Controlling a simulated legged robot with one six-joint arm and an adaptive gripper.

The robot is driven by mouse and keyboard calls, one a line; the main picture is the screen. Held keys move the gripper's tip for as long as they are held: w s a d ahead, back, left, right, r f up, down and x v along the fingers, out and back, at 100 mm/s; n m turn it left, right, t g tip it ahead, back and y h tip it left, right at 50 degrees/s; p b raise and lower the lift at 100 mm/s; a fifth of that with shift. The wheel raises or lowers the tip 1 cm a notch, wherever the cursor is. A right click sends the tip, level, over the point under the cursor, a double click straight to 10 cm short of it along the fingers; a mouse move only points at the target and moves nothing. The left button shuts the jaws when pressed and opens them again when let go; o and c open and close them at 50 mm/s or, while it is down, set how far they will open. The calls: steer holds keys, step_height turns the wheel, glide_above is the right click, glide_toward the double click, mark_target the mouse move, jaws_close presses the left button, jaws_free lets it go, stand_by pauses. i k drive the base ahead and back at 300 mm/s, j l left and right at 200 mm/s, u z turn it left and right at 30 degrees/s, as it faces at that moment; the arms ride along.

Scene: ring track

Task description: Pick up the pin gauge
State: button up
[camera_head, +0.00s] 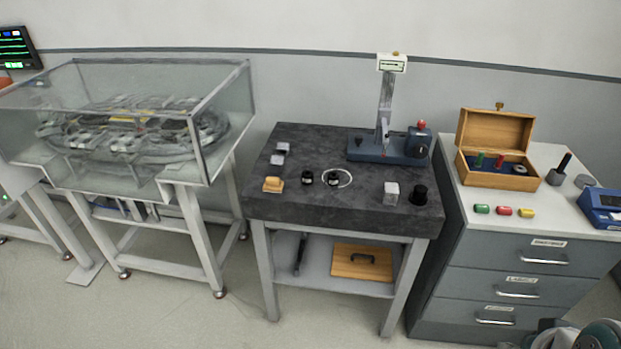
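No single thing is clearly marked as the pin gauge. A dark upright pin-like piece (562,167) with a wider grey base stands on the cabinet top, just right of an open wooden box (499,182). The box holds a green and a red piece upright in a dark insert. Green (481,209), red (504,211) and yellow (527,213) small cylinders lie in a row in front of the box. My gripper's fingers are not visible; nothing is seen held.
A dark stone-topped table (300,212) carries a blue-based measuring stand (388,147), small blocks and black cylinders. A blue device (602,207) sits at the cabinet's right edge. A glass-cased table (130,125) stands left. The floor in front of the tables is clear.

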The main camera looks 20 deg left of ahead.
mark_target(477, 164)
steer(key=i+j, duration=0.1)
steer(key=i, duration=0.3)
steer(key=i+j+z, duration=0.15)
steer(key=i, duration=0.3)
steer(key=i+j, duration=0.1)
steer(key=i, duration=0.3)
steer(key=i+j+z, duration=0.1)
steer(key=i, duration=0.3)
